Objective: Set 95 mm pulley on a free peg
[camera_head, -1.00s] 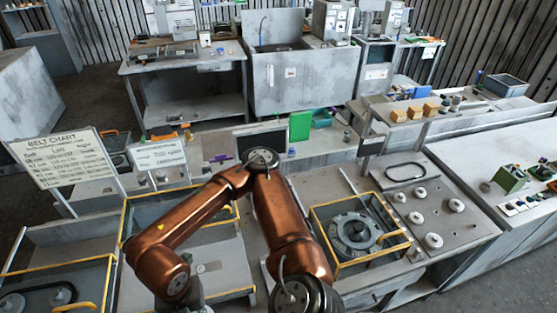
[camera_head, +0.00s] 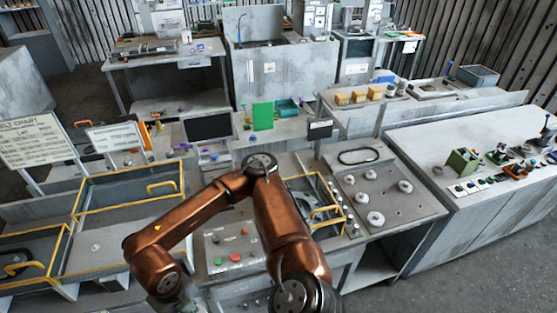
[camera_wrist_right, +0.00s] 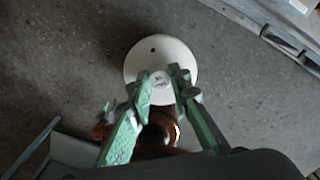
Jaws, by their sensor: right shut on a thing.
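In the right wrist view, my right gripper (camera_wrist_right: 160,88) has its green fingers shut on a white round pulley (camera_wrist_right: 160,55). The pulley has a small dark hole and a mark near its middle that I cannot read. It is held above the grey floor. In the head view, a grey board (camera_head: 412,212) at the right carries several pale round pieces, one of them a front piece (camera_head: 375,218), and a black belt loop (camera_head: 358,155). I cannot tell which pegs are free. A copper arm of mine fills the middle; no gripper shows there.
A yellow-edged bin (camera_head: 318,212) is beside the board, partly behind my arm. A control panel (camera_head: 218,240) with coloured buttons is left of it. A belt chart sign (camera_head: 38,140) stands at left. A long bench (camera_head: 440,140) is at right, with open floor in front.

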